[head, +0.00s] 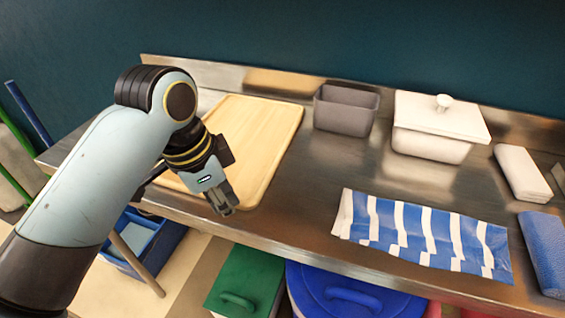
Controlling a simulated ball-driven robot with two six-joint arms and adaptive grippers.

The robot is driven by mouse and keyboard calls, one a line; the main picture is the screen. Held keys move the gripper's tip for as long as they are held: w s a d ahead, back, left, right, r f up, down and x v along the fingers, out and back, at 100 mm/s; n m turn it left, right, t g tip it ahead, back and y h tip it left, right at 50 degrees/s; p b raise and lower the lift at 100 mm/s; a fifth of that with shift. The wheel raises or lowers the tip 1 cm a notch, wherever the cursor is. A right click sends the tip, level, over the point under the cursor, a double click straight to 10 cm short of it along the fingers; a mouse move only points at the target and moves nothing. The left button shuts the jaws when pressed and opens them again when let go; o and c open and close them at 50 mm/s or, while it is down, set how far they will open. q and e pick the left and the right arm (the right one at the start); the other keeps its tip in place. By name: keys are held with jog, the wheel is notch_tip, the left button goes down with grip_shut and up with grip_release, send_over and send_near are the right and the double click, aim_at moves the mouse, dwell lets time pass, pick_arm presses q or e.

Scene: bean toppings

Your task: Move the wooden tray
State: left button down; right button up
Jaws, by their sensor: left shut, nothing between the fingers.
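The wooden tray (262,138) is a pale rectangular board with a raised rim. It lies flat on the steel counter, left of the middle in the head view. My left arm covers its left part. My left gripper (226,205) is shut and empty, pointing down over the tray's near edge. I cannot tell whether the fingertips touch the tray. My right gripper is not in view.
On the steel counter (300,215), a grey open bin (346,112) stands right of the tray, then a white lidded container (432,143). A blue-striped cloth (425,235) lies near the front edge. Folded white cloth (522,172) and a blue one (545,250) lie right. Counter between is clear.

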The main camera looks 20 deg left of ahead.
pick_arm(q)
jog(key=w+d+r+m+g+h, duration=0.1)
jog(key=w+d+r+m, duration=0.25)
jog(key=w, duration=0.25)
jog(key=w+d+r+m+g+h, duration=0.1)
jog(key=w+d+r+m, duration=0.1)
jog(key=w+r+m, duration=0.35)
jog(key=x, duration=0.6)
jog(key=w+x, duration=0.1)
jog(key=x, duration=0.2)
jog(key=shift+d+f, duration=0.15)
jog(key=shift+d, duration=0.3)
jog(key=a, duration=0.2)
jog(key=shift+a+f, duration=0.35)
jog(key=shift+a, duration=0.05)
jog(key=shift+s+a, duration=0.15)
jog(key=shift+a, duration=0.35)
